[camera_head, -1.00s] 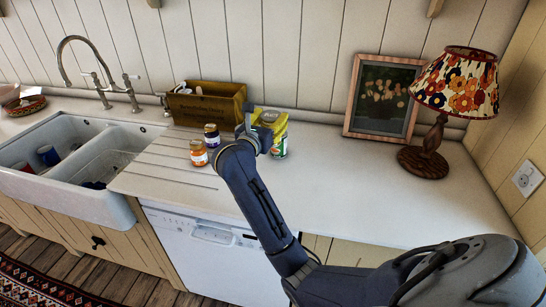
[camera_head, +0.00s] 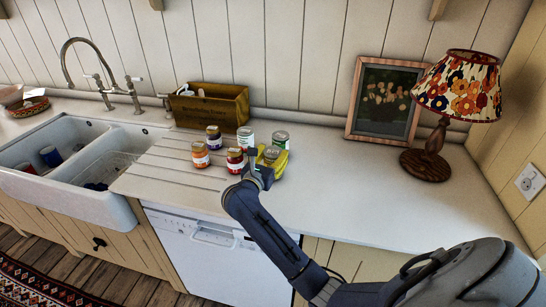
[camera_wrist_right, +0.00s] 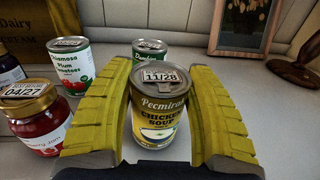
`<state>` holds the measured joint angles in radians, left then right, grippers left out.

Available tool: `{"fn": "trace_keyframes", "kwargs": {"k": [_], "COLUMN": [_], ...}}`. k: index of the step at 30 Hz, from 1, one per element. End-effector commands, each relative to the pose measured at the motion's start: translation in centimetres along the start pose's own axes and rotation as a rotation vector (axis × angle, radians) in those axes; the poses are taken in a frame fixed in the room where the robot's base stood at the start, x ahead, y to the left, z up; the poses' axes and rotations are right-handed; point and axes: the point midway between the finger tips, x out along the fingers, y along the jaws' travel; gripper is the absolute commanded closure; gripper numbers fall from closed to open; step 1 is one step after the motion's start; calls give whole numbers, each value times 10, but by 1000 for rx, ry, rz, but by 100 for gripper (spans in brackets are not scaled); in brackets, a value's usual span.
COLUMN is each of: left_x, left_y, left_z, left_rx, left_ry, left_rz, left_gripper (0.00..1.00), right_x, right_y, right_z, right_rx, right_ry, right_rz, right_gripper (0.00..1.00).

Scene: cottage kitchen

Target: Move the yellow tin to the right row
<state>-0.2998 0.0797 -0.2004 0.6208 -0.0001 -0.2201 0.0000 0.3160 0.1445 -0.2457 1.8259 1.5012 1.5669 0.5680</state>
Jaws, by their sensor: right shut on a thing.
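The yellow tin (camera_head: 271,153), a chicken soup can, stands upright between the yellow-padded fingers of my right gripper (camera_head: 268,160). In the right wrist view the tin (camera_wrist_right: 158,115) sits between both fingers (camera_wrist_right: 160,120), its label facing the camera. My right gripper is shut on it. A green tin (camera_head: 281,138) stands just behind it, partly hidden in the wrist view (camera_wrist_right: 150,47). A white-and-green tomato tin (camera_head: 246,138) and a red jam jar (camera_head: 236,161) stand to the left. I cannot tell whether the yellow tin touches the counter. My left gripper is not in view.
An orange jar (camera_head: 200,155) and a dark blue jar (camera_head: 213,137) stand further left. A wooden box (camera_head: 210,105) is behind them by the wall. A framed picture (camera_head: 384,103) and a lamp (camera_head: 428,163) stand at the right. The counter (camera_head: 340,190) between is clear.

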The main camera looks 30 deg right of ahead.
Motion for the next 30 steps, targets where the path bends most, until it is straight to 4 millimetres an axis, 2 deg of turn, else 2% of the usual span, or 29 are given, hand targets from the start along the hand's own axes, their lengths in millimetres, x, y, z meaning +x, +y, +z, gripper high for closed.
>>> {"fn": "trace_keyframes", "kwargs": {"k": [4, 17, 18, 23, 30], "left_x": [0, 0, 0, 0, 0], "left_y": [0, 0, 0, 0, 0], "left_z": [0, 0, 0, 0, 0], "left_rx": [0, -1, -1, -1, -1], "left_ry": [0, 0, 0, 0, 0], "left_rz": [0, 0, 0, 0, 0], "left_gripper": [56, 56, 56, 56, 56], "right_x": [0, 0, 0, 0, 0], "right_y": [-1, 0, 0, 0, 0], "right_z": [-7, -10, -11, -11, -10], "right_rx": [0, 1, 1, 1, 1], "right_ry": [-2, -2, 0, 0, 0], "right_rz": [0, 0, 0, 0, 0], "right_gripper": [88, 88, 39, 21, 21]}}
